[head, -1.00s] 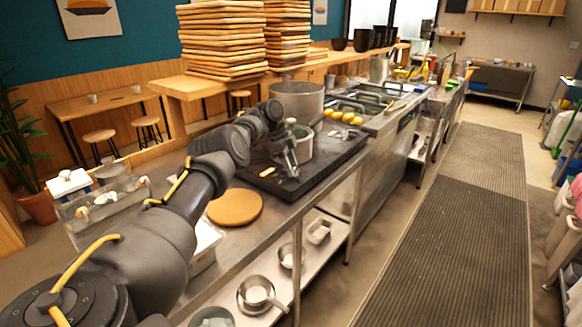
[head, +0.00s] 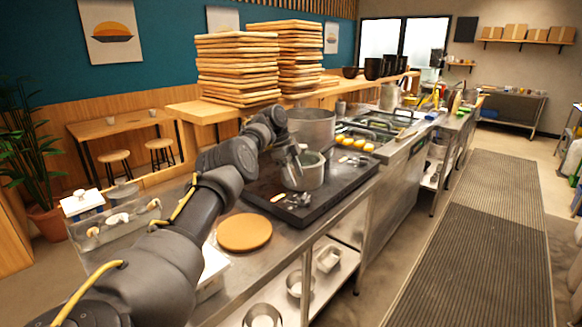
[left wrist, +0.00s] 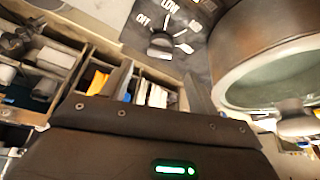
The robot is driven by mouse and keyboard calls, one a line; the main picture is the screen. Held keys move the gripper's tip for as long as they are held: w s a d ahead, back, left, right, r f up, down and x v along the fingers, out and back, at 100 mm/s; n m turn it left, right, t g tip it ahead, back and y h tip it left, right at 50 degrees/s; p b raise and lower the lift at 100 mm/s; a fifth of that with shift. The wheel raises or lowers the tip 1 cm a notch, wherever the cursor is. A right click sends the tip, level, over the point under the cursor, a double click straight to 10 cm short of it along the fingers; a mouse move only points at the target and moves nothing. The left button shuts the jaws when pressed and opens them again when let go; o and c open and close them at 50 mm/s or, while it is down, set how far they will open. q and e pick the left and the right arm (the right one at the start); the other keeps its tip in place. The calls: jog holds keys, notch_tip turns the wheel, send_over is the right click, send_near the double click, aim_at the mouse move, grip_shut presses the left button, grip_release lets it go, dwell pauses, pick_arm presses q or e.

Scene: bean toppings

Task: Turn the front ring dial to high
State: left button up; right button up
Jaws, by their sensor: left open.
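The black stove (head: 345,183) stands on the steel counter and has silver dials (head: 292,201) at its near edge. In the left wrist view a dial (left wrist: 160,47) sits on a dark panel with OFF to its left, LOW above and another mark to its right. I cannot tell exactly which mark it points to. My left gripper (head: 294,166) is open and empty, in front of the grey pot (head: 312,175) and above the dials. In the left wrist view its fingers (left wrist: 158,90) are apart and short of the dial. My right gripper is out of view.
The pot's rim (left wrist: 265,75) is close on the right in the left wrist view. A larger pot (head: 312,126) stands behind. A round tan board (head: 244,232) lies on the near counter. Stacked wooden trays (head: 238,70) stand on the back ledge.

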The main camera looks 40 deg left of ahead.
pick_arm(q)
jog(key=p+v, duration=0.1)
jog(key=v, duration=0.3)
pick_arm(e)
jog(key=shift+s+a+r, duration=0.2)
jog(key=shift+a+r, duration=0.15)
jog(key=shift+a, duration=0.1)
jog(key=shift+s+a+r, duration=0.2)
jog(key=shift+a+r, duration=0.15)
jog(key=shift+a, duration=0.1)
pick_arm(q)
jog(key=shift+r, duration=0.1)
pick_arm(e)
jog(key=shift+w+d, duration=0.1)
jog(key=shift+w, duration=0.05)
